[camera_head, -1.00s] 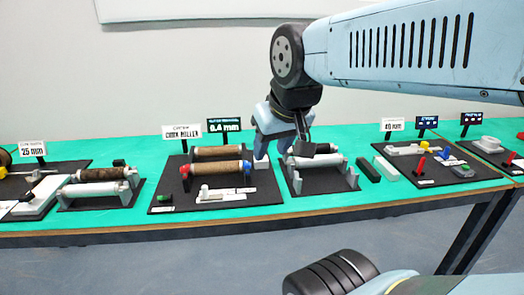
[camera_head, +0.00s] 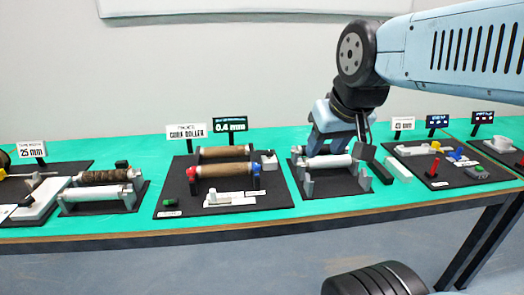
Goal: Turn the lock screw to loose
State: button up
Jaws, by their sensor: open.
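No part is clearly marked as the lock screw, and I cannot tell which one it is. My gripper (camera_head: 340,150) is open and empty. It hangs over the stand with the white roller (camera_head: 328,161), right of the cork rollers, and partly hides that stand. I cannot tell whether it touches the stand.
The cork roller board (camera_head: 172,200) also carries a white slider (camera_head: 230,198) and a green button (camera_head: 169,202). A black block (camera_head: 379,172) and a grey block (camera_head: 398,170) lie right of the white roller. A brown roller (camera_head: 103,175) stands at left. Bare green table runs along the front.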

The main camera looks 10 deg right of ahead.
aim_at(270, 153)
jog(key=z, duration=0.75)
jog(key=i, duration=0.1)
jog(key=u, duration=2.65)
jog(key=k, duration=0.85)
jog(key=z, duration=1.45)
jog(key=i, duration=1)
jog(key=z, duration=0.05)
